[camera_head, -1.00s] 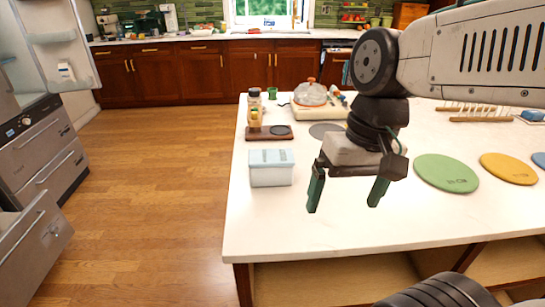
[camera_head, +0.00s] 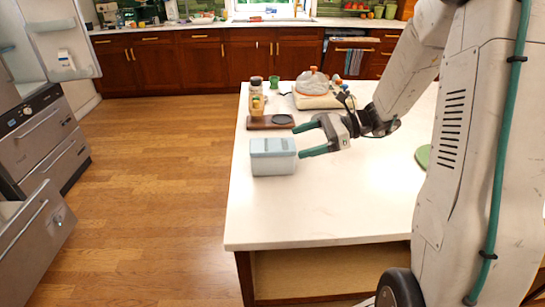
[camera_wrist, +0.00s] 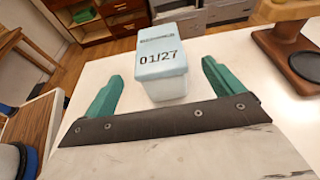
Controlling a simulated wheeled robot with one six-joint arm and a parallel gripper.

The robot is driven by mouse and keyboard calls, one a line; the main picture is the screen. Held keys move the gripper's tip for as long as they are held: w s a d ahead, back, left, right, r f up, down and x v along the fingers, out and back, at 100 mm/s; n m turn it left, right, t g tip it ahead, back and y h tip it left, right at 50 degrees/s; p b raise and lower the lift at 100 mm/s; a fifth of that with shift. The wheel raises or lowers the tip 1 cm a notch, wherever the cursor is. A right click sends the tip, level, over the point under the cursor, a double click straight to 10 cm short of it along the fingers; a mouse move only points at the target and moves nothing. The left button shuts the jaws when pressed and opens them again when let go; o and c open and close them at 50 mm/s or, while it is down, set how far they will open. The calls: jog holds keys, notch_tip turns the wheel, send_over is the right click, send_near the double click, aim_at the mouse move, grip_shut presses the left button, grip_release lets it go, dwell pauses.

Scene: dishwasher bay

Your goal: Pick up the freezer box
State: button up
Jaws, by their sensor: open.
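The freezer box (camera_head: 273,157) is a small translucent tub with a pale blue lid, upright near the left edge of the white island top. In the wrist view the freezer box (camera_wrist: 162,68) shows the print "01/27" and stands ahead of my fingers, roughly between their lines. My gripper (camera_head: 304,138) is open, just right of the box, with its two green fingers pointing left toward it. The fingers also show in the wrist view (camera_wrist: 160,85), apart with nothing between them. In the head view the fingertips look close to the box; contact cannot be told.
A dark wooden tray (camera_head: 270,122) with a jar (camera_head: 256,100) stands just behind the box. A board with a clear dome (camera_head: 312,90) is farther back. The island's front left is bare. An open drawer (camera_head: 35,235) and open fridge door stand at far left.

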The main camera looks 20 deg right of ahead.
aim_at(278, 148)
jog(key=x, duration=0.7)
jog(key=shift+a+f, duration=0.3)
jog(key=shift+f, duration=0.05)
jog(key=c, duration=1.3)
jog(key=shift+r, duration=0.15)
jog(key=shift+c, duration=0.7)
